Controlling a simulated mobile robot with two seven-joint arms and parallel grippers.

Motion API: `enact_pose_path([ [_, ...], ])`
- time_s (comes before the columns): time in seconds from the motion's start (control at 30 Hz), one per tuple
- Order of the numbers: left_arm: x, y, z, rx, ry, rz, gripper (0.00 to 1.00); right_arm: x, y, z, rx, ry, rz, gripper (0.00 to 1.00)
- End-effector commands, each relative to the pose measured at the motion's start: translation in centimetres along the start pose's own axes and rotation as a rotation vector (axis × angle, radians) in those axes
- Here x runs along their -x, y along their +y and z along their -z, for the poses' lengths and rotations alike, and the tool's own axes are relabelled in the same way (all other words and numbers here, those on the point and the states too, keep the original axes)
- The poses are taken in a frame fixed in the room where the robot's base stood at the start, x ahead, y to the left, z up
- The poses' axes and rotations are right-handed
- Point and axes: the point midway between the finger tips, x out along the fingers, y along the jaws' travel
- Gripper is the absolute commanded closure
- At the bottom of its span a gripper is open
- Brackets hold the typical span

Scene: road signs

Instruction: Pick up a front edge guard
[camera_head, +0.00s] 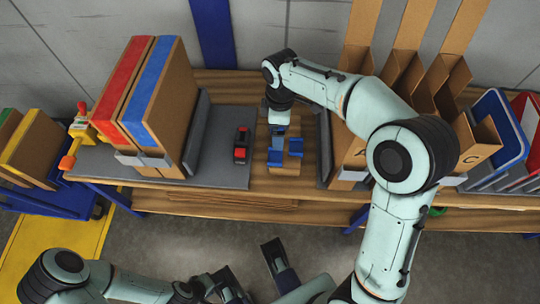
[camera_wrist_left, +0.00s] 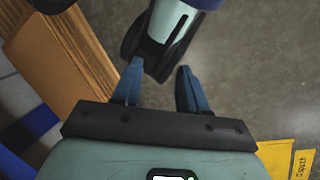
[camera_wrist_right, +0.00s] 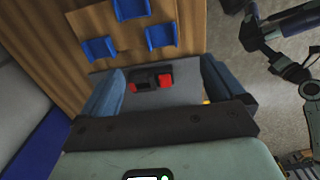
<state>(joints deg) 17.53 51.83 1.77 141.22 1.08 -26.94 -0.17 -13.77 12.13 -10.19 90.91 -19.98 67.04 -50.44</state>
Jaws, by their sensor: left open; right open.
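Blue edge guards sit on a small cardboard holder (camera_head: 285,170) on the wooden bench. Two show in the head view, a front-left one (camera_head: 275,157) and a right one (camera_head: 295,147). The right wrist view shows three: top (camera_wrist_right: 131,8), right (camera_wrist_right: 160,35) and left (camera_wrist_right: 99,48). My right gripper (camera_head: 279,128) points down over the bench just behind these guards. It is open and empty, and it also shows in the right wrist view (camera_wrist_right: 163,68). My left gripper (camera_wrist_left: 159,66) is open and empty, low in front of the bench.
A black and red device (camera_head: 241,145) lies on a grey mat (camera_head: 222,170) left of the holder. Boxes with red and blue edges (camera_head: 157,90) stand further left. Cardboard bins (camera_head: 480,145) stand to the right. A blue cart (camera_head: 60,195) is at far left.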

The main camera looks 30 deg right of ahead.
Motion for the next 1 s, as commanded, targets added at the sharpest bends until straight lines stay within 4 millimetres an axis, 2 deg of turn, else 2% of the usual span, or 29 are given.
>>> enact_pose_path([
  [0.4, -2.3, -0.8, 3.4, 0.007, 0.092, 0.003, 0.57, -7.2, -0.1, 0.1, -0.001, -0.003, 0.004, 0.04],
  [0.73, -2.8, -1.1, 4.7, 0.009, 0.128, 0.005, 0.57, -9.4, -0.1, 0.3, 0.000, -0.001, 0.003, 0.04],
  [1.0, -4.2, -1.8, 7.2, 0.015, 0.193, 0.009, 0.57, -13.4, -0.4, 0.8, 0.000, -0.002, 0.004, 0.04],
])
